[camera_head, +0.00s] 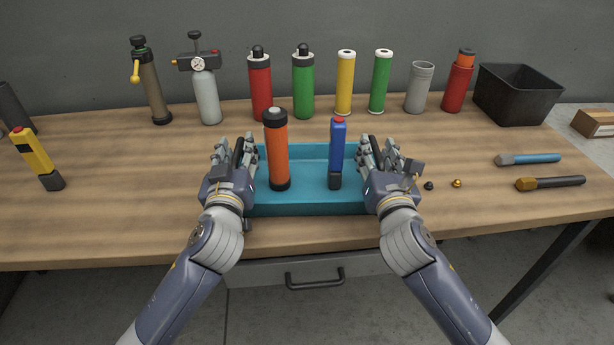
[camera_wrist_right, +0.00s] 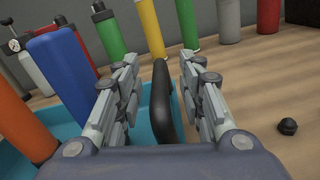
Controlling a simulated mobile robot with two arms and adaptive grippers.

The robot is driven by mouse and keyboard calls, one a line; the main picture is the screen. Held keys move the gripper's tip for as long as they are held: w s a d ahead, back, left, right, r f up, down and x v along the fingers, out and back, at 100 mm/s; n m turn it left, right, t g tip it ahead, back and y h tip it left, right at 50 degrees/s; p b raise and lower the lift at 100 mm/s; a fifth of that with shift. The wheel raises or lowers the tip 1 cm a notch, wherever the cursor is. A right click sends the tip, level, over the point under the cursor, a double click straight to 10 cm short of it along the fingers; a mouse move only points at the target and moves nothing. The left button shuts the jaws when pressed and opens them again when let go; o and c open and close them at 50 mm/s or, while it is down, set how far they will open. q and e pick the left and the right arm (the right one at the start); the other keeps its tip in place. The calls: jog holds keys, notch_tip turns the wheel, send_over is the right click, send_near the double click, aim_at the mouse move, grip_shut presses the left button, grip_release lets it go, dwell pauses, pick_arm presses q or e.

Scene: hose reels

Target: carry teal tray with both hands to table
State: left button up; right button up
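The teal tray (camera_head: 305,203) stands on the wooden workbench. An orange cylinder with dark ends (camera_head: 277,150) and a blue block-shaped tool with a red top (camera_head: 337,155) stand upright in it. My left gripper (camera_head: 235,153) is at the tray's left side, its fingers apart on either side of a black handle. My right gripper (camera_head: 381,155) is at the right side. In the right wrist view its fingers are open around the tray's black handle (camera_wrist_right: 161,100), with gaps on both sides. The teal wall (camera_wrist_right: 150,125) shows behind the fingers.
Several bottles, pumps and cylinders, such as a yellow cylinder (camera_head: 345,85), line the back of the workbench (camera_head: 110,215). A black bin (camera_head: 515,95) stands back right. A yellow tool (camera_head: 37,158) stands left. Two small fittings (camera_head: 457,183) and two handled tools (camera_head: 550,183) lie right.

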pick_arm(q)
jog(key=shift+c, duration=0.2)
pick_arm(e)
jog(key=shift+c, duration=0.2)
pick_arm(q)
grip_shut()
pick_arm(e)
grip_shut()
pick_arm(q)
jog(key=shift+r, duration=0.2)
pick_arm(e)
jog(key=shift+r, duration=0.2)
